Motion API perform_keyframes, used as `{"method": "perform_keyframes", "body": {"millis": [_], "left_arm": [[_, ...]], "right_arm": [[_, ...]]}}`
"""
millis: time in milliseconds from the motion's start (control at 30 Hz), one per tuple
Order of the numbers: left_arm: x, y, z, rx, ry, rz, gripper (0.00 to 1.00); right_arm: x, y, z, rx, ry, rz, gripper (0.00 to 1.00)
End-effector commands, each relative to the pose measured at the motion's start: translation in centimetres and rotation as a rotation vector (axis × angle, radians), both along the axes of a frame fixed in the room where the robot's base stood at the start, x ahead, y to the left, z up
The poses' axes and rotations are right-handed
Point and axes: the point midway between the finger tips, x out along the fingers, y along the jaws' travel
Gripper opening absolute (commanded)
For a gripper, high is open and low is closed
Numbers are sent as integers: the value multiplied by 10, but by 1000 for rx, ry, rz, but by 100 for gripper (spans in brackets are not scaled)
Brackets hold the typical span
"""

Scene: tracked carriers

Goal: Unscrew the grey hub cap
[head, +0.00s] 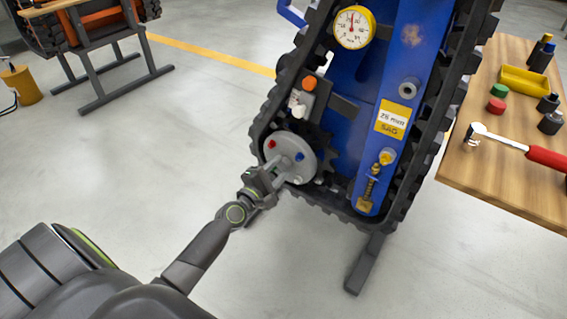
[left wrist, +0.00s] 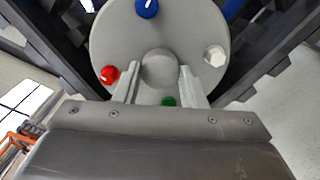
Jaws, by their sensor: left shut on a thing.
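The grey wheel hub (head: 306,167) is a round disc low on the blue tracked carrier. The grey hub cap (left wrist: 160,68) is the round knob at its centre. Around it in the left wrist view are a blue cap (left wrist: 147,8), a red cap (left wrist: 108,75), a white cap (left wrist: 214,56) and a green cap (left wrist: 168,101), partly hidden by my gripper. My left gripper (head: 280,172) reaches the hub from the lower left. Its two fingers (left wrist: 160,86) are shut on the grey hub cap, one on each side. My right gripper is in neither view.
Black track (head: 262,118) surrounds the hub. Above it sits an orange-capped fitting (head: 309,83).

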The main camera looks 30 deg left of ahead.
Motion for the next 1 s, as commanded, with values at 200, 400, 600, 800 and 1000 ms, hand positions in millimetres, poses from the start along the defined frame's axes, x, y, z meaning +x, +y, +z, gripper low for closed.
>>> {"method": "perform_keyframes", "body": {"millis": [200,400,600,800,1000], "left_arm": [[0,0,1,-399,31,1,15],[0,0,0,-491,38,1,15],[0,0,0,-486,38,1,45],[0,0,0,-484,38,-1,58],[0,0,0,-456,36,-1,58]], "right_arm": [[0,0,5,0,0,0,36],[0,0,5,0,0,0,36],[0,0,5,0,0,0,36],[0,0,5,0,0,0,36],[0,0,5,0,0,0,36]]}}
